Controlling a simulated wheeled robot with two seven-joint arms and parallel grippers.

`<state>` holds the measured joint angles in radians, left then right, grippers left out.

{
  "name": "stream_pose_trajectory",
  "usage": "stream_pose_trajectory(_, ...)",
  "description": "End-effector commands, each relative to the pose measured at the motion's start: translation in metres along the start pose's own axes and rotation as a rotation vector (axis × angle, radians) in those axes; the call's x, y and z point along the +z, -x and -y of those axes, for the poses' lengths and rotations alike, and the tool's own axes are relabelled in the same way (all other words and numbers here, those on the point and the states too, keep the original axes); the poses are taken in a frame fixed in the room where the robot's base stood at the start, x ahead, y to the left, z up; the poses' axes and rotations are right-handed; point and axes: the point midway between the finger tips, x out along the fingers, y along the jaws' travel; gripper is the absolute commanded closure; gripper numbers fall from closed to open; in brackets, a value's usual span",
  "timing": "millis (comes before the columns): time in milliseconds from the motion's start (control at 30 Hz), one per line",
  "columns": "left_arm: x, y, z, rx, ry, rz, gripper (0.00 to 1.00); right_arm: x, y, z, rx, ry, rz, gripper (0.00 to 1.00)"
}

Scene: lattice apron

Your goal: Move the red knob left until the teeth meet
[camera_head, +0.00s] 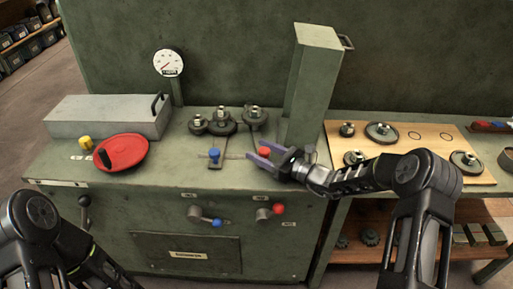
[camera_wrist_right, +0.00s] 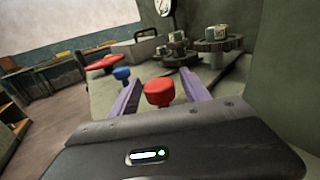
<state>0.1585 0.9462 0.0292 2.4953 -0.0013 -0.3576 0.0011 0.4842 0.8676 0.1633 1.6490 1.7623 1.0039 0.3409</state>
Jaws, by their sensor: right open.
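The red knob (camera_head: 264,153) stands on the green bench top, at the right part of a slot. In the right wrist view the red knob (camera_wrist_right: 159,92) sits between the two purple fingers. My right gripper (camera_head: 258,154) is open around it, with a finger on each side; I cannot tell whether either finger touches it. The blue knob (camera_head: 214,154) stands to the left of the red one and also shows in the wrist view (camera_wrist_right: 122,74). Toothed gears (camera_head: 222,122) sit on posts behind the knobs; their contact is too small to judge. My left gripper is out of view.
A red handwheel (camera_head: 121,152), a yellow knob (camera_head: 86,142) and a grey box (camera_head: 108,116) are on the left. A dial gauge (camera_head: 168,63) stands behind. A green column (camera_head: 312,85) rises right of the gears. A wooden board (camera_head: 408,147) with gears lies right.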

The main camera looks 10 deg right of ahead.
Motion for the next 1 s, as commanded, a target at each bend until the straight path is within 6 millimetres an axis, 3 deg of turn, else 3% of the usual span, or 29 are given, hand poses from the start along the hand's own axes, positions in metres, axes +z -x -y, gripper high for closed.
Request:
stream_pose_trajectory(133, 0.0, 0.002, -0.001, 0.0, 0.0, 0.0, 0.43, 0.001, -0.015, 0.0, 0.0, -0.001, 0.001, 0.45)
stream_pose_trajectory(433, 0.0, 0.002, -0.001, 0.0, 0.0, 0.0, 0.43, 0.0, -0.017, 0.0, -0.001, -0.001, 0.0, 0.45)
stream_pose_trajectory(1000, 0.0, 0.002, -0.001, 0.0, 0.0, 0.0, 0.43, 0.0, -0.017, 0.0, -0.001, 0.0, 0.0, 0.91)
